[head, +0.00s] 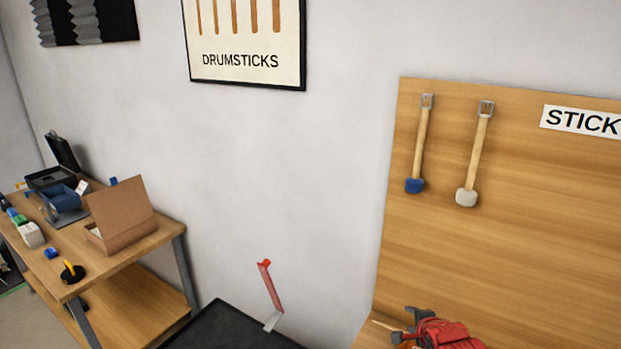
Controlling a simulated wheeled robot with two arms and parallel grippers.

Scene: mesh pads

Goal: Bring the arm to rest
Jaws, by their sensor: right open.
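My right gripper (402,326) is at the bottom edge, right of centre. Its dark finger parts point left, and the red body behind them is cut off by the frame. It is open, and I see nothing held between its fingers. It appears in front of the lower part of the wooden board (540,260). The rest of my right arm is out of the frame. My left gripper is not in view.
Two mallets, one blue-headed (415,186) and one pale-headed (467,197), hang on the board. A red upright piece (271,288) stands at a black surface (225,330). A wooden workbench (150,243) at left carries an open cardboard box (125,214) and small items.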

